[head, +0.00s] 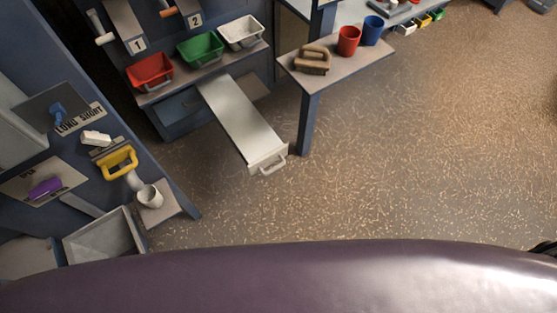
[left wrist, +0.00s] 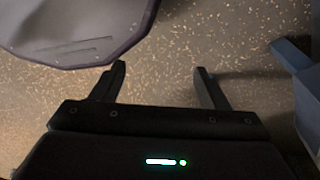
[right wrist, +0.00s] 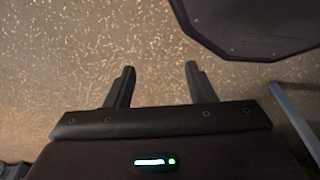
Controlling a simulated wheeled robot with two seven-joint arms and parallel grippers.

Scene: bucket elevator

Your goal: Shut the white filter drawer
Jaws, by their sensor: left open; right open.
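The white filter drawer (head: 240,115) is pulled far out from the blue cabinet (head: 180,112) in the head view, below the shelf of coloured bins. Its front panel has a pale handle (head: 272,164) at the end toward me. My left gripper (left wrist: 160,82) shows only in the left wrist view, open and empty above the speckled floor. My right gripper (right wrist: 160,82) shows only in the right wrist view, open and empty above the floor. Neither gripper is in the head view, and neither touches the drawer.
A red bin (head: 150,71), a green bin (head: 200,48) and a white bin (head: 242,32) sit above the drawer. A side table (head: 340,62) with a leg stands right of it. A panel with a yellow handle (head: 118,162) is at left. Floor (head: 400,160) at right is clear.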

